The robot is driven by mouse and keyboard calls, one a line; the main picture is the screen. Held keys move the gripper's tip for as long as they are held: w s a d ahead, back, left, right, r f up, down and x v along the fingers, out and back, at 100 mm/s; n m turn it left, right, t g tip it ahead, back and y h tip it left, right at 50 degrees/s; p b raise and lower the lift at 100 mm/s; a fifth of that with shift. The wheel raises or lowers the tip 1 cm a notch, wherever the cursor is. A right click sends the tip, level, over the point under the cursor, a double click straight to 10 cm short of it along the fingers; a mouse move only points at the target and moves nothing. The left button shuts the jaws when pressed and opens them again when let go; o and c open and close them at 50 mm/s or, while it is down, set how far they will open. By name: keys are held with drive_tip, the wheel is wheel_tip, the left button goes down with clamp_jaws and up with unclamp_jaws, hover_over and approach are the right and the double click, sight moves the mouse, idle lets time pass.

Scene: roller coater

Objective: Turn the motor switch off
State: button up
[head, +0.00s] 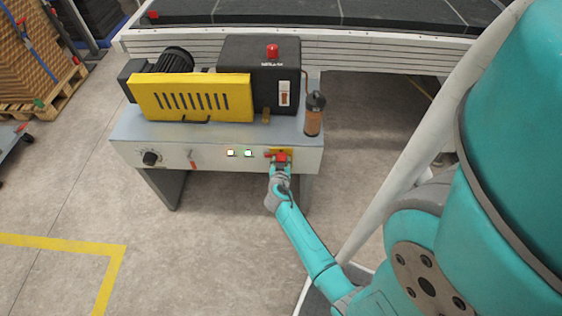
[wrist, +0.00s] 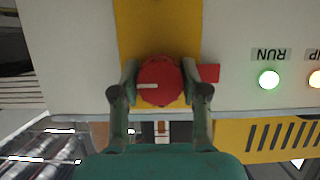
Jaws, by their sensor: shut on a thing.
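The motor switch is a round red knob (wrist: 160,82) with a white pointer line, on a yellow plate (wrist: 160,28). In the wrist view, which shows the panel upside down, the line points left. My gripper (wrist: 158,92) has one finger on each side of the knob and is shut on it. In the head view the red switch (head: 281,157) sits at the right end of the machine's front panel, with my gripper (head: 280,168) at it, partly hiding it. The green RUN light (wrist: 269,79) is lit.
An amber light (wrist: 315,79) glows beside RUN. A black dial (head: 151,158) and a small red lever (head: 193,160) are further left on the panel. A brown bottle (head: 314,115) stands on the bench's right end. The floor in front is clear.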

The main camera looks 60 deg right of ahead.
drive_tip(key=n+g+h, duration=0.1)
drive_tip(key=n, duration=0.2)
drive_tip(key=shift+w+g, duration=0.1)
drive_tip(key=shift+g, duration=0.2)
drive_tip(key=n+g+h, duration=0.1)
drive_tip(key=n, duration=0.2)
drive_tip(key=shift+g, duration=0.4)
drive_tip(key=n+g+h, duration=0.1)
drive_tip(key=n+h, duration=0.1)
drive_tip(key=n, duration=0.1)
drive_tip(key=shift+f+n, duration=0.1)
drive_tip(key=shift+n, duration=0.2)
drive_tip(key=shift+n+g+h, duration=0.3)
drive_tip(key=shift+n+h, duration=0.5)
drive_tip(key=shift+n, duration=1.1)
drive_tip(key=o, duration=1.1)
drive_tip(key=shift+o, duration=0.2)
drive_tip(key=shift+a, duration=0.15)
